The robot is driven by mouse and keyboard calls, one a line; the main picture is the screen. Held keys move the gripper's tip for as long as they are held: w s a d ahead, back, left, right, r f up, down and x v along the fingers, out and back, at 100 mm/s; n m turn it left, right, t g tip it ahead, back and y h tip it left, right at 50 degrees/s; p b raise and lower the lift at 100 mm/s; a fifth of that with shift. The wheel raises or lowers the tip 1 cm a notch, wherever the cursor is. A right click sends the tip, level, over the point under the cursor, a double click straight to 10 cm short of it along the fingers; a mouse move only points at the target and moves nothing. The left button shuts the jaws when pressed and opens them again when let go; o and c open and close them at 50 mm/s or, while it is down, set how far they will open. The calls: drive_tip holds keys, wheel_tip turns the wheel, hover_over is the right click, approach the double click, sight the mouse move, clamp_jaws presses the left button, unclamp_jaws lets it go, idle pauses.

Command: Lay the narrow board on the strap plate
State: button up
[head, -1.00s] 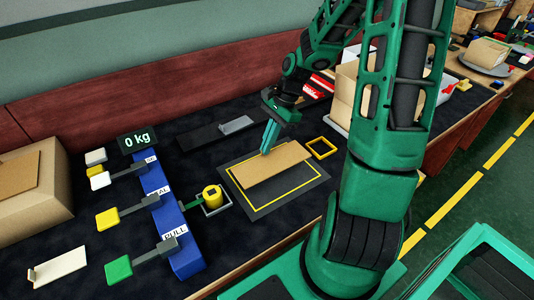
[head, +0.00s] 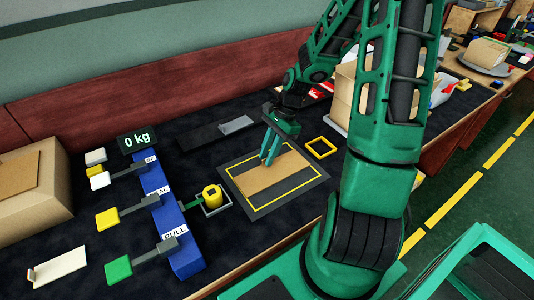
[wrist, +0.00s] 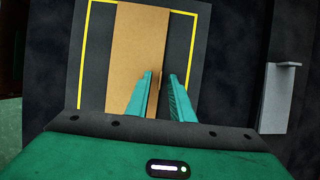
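The narrow board (head: 274,178) is a tan rectangle that appears to lie flat on the strap plate, inside its yellow outline. The strap plate (head: 300,192) is a dark plate on the bench mat, and its dark margin shows around the board. My gripper (head: 267,163) points down at the board's far long edge. In the wrist view the board (wrist: 138,50) runs up the middle over the plate (wrist: 188,60). My fingers (wrist: 160,74) stand apart, one over the board and one just past its right edge. They look open; any contact is hard to tell.
A yellow square frame (head: 321,148) lies right of the plate. A yellow weight (head: 212,197) and the blue lever block (head: 171,220) stand left. A grey bracket (head: 237,125) on a dark strip lies behind. A cardboard box (head: 30,190) stands far left.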

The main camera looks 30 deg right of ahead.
drive_tip(key=shift+r, duration=0.1)
drive_tip(key=v, duration=1.2)
drive_tip(key=s+r+n+h, duration=0.1)
drive_tip(key=s+r+n, duration=0.1)
drive_tip(key=s+n, duration=0.2)
drive_tip(key=s+r+n+h, duration=0.2)
drive_tip(key=s+r+n, duration=0.1)
drive_tip(key=s, duration=0.8)
drive_tip(key=s+r+n+h, duration=0.1)
drive_tip(key=s+n, duration=0.3)
drive_tip(key=s, duration=0.4)
drive_tip(key=shift+r+n, duration=0.3)
drive_tip(key=shift+r, duration=0.5)
drive_tip(key=shift+a, duration=0.1)
drive_tip(key=shift+w+f+h, duration=0.25)
drive_tip(key=shift+w+h, duration=0.05)
drive_tip(key=shift+w, duration=0.35)
